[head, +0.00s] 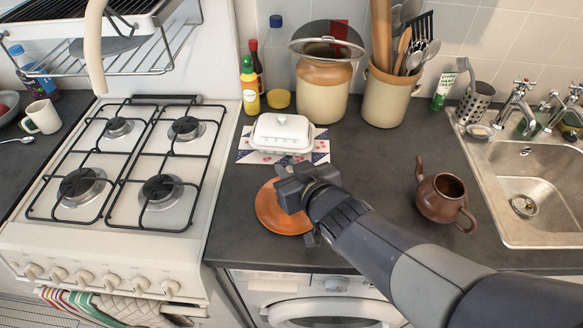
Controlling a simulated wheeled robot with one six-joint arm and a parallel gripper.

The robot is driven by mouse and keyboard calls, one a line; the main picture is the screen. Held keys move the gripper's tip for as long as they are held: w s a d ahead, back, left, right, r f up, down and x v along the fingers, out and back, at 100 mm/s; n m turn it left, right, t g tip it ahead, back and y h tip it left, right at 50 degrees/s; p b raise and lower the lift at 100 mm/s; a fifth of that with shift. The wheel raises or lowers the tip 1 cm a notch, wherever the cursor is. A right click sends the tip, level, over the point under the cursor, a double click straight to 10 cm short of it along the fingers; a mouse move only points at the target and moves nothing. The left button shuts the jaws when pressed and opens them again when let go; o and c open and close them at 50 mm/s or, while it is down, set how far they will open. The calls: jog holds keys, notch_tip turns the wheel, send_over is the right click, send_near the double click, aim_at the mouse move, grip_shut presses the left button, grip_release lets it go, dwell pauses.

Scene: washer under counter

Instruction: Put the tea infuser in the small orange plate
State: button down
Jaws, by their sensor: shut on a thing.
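The small orange plate (268,213) lies on the dark counter near its front edge, right of the stove. My gripper (290,195) is over the right part of the plate and covers some of it. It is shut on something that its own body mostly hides. No tea infuser shows clearly elsewhere, so the held thing appears to be the tea infuser. I cannot tell whether it touches the plate.
A white butter dish (282,134) on a patterned mat stands just behind the plate. A brown teapot (442,198) stands to the right, before the sink (540,180). The stove (130,165) is left. Crocks (388,97) and bottles (250,88) line the back.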

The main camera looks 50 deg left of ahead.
jog(key=shift+f, duration=0.2)
jog(key=c, duration=1.3)
grip_release()
jog(key=shift+r, duration=0.15)
jog(key=shift+r, duration=0.2)
jog(key=shift+p+v, duration=1.1)
jog(key=shift+v, duration=4.9)
jog(key=shift+f, duration=0.2)
